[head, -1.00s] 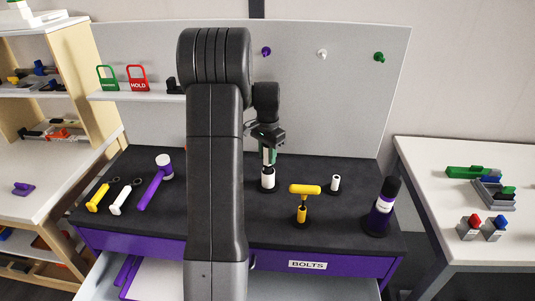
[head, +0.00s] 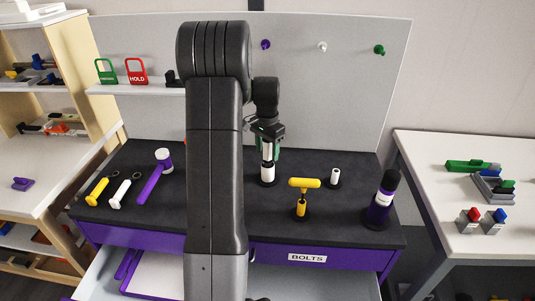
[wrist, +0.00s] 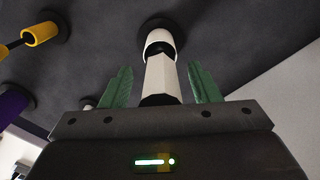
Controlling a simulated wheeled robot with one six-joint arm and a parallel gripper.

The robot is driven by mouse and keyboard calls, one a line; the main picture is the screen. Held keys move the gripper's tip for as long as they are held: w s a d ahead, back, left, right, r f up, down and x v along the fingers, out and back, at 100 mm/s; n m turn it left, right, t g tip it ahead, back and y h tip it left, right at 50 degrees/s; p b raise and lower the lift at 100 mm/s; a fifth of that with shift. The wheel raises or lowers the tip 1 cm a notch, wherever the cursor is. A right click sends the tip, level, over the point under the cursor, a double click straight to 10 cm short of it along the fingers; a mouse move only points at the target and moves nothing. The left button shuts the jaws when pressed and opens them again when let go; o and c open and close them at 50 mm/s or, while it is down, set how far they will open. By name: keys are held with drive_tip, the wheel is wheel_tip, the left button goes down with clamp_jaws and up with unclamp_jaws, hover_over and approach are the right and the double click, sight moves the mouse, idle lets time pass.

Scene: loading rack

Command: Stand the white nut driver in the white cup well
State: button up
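The white nut driver (head: 267,151) stands upright, its lower end in the white cup well (head: 267,175) on the dark bench top. In the wrist view, the pale driver (wrist: 161,76) runs down into the white cup (wrist: 160,43) on its round black base. My gripper (head: 267,155) is above the cup, pointing down. Its green fingers are spread on both sides of the driver, with a gap on each side in the wrist view (wrist: 160,85). How deep the driver sits is hidden.
A yellow T-handled tool (head: 304,183) stands in a yellow cup (head: 301,207) to the right. A purple-handled mallet (head: 154,175) lies left. The drawer below is open.

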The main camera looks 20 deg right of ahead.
wheel_tip(320, 180, up, 14)
drive_tip(key=shift+f+b, duration=0.1)
drive_tip(key=shift+b, duration=0.65)
wheel_tip(320, 180, down, 14)
drive_tip(key=shift+r+p, duration=0.1)
drive_tip(key=shift+p, duration=0.65)
drive_tip(key=shift+r, duration=0.15)
